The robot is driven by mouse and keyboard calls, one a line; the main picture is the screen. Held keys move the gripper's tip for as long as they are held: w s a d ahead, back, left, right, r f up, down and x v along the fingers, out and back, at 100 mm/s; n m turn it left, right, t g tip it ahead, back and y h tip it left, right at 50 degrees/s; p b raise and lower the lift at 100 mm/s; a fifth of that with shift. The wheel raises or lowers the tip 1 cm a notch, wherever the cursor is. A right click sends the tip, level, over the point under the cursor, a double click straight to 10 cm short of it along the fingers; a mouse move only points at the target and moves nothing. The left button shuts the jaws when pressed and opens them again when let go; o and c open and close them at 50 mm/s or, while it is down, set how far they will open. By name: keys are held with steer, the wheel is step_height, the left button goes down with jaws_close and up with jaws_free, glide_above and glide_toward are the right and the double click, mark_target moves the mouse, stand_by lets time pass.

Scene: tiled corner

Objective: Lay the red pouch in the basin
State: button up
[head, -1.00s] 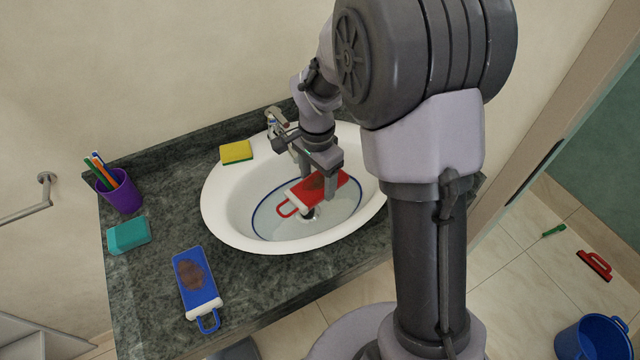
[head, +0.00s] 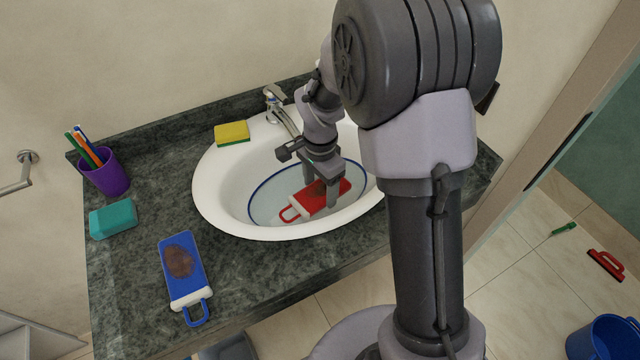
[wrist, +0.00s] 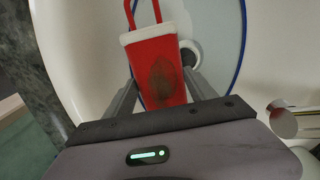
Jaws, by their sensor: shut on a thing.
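The red pouch (head: 305,205) has a brown stain, a white end band and a red loop. It is inside the white basin (head: 213,207), low over the bowl's floor; I cannot tell whether it touches the bottom. My gripper (head: 322,196) reaches down into the basin with its fingers shut on the pouch. In the wrist view the pouch (wrist: 148,50) lies between my two fingers (wrist: 160,88), its loop end pointing away. The drain shows beside it in the wrist view, but is hidden in the head view.
A faucet (head: 275,105) stands behind the basin, with a yellow sponge (head: 232,133) at its back-left rim. A stained blue pouch (head: 185,268), a teal block (head: 113,218) and a purple cup of pens (head: 110,176) occupy the left counter. A blue bucket (head: 604,340) stands on the floor.

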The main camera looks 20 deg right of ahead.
mark_target(320, 192)
step_height(320, 192, down, 3)
steer(key=shift+r+b, duration=0.15)
steer(key=shift+b, duration=0.55)
steer(key=shift+c, duration=0.7)
steer(key=shift+s+f, duration=0.1)
steer(key=shift+f, duration=0.1)
jaws_close()
steer(key=o, duration=1.6)
jaws_free()
steer(key=shift+c, duration=0.2)
steer(key=shift+c, duration=1.3)
steer(key=shift+o, duration=1.1)
